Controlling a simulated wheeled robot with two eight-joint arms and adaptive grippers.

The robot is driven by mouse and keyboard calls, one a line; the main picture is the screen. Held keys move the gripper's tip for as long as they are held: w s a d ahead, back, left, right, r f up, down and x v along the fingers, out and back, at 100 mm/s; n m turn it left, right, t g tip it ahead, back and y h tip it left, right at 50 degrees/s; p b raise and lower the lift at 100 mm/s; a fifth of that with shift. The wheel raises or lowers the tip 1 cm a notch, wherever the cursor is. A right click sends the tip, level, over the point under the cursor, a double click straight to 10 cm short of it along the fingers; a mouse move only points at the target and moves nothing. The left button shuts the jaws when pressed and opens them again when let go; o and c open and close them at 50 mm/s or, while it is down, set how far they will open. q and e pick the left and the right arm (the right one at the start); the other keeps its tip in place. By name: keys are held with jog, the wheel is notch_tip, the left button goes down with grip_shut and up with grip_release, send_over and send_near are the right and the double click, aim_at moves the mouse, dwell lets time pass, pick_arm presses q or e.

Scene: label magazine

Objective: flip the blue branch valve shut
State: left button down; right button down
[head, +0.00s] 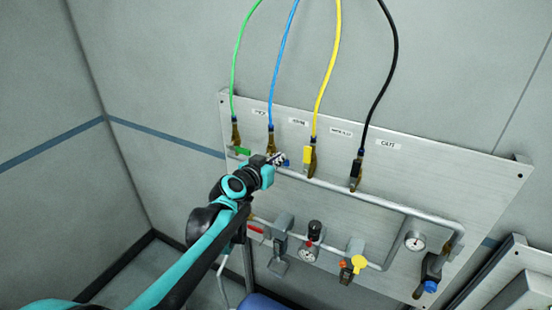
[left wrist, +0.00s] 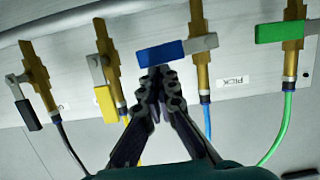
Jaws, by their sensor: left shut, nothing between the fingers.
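The blue branch valve's lever (left wrist: 160,52) lies crosswise to its brass body (left wrist: 201,62), from which the blue hose (left wrist: 206,122) runs. In the head view the blue lever (head: 286,163) shows only in part beside my gripper. My left gripper (left wrist: 160,78) is shut and empty, its fingertips right at the edge of the blue lever; I cannot tell whether they touch. In the head view the left gripper (head: 278,158) is at the wall panel, just below the blue valve's fitting (head: 271,145). My right gripper is not in view.
The green lever (left wrist: 283,32) is also crosswise. The yellow lever (left wrist: 105,103) and black lever (left wrist: 28,115) lie along their hoses. A pipe (head: 352,194) runs below the valves; gauges, a red handle (head: 255,229) and a yellow knob (head: 359,263) are lower on the panel (head: 480,185).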

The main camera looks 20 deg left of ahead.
pick_arm(q)
jog(key=shift+d+f+m, duration=0.1)
jog(key=shift+f+m, duration=0.15)
jog(key=shift+m, duration=0.15)
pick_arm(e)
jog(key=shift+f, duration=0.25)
